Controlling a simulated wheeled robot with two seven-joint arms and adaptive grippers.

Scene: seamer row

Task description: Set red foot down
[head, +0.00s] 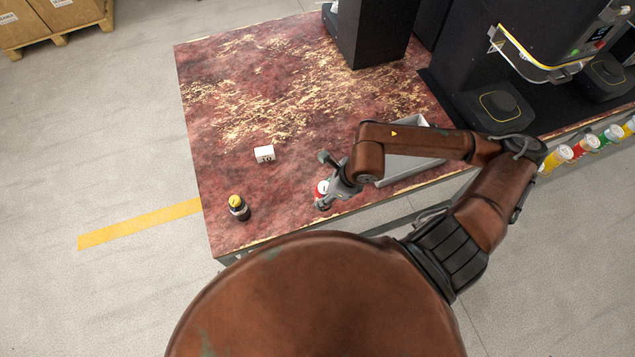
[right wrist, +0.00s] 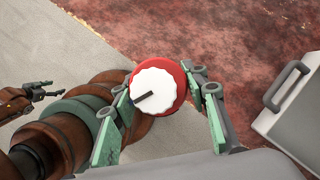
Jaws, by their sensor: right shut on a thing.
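The red foot (right wrist: 182,88) is a red disc with a white ridged round part facing the right wrist camera. My right gripper (right wrist: 160,100) is shut on it, with one green-and-grey finger on each side. In the head view the red foot (head: 321,188) shows partly past the right gripper (head: 328,200), over the front part of the red mottled table (head: 290,150). I cannot tell whether it touches the table top. My left gripper (right wrist: 52,90) shows at the left edge of the right wrist view, its fingers apart and empty.
A white block marked 10 (head: 265,155) and a dark bottle with a yellow cap (head: 238,208) stand to the left. A grey tray with a handle (head: 405,168) lies right of the gripper, partly under my arm. Black machines (head: 480,80) stand behind. The table's left back is clear.

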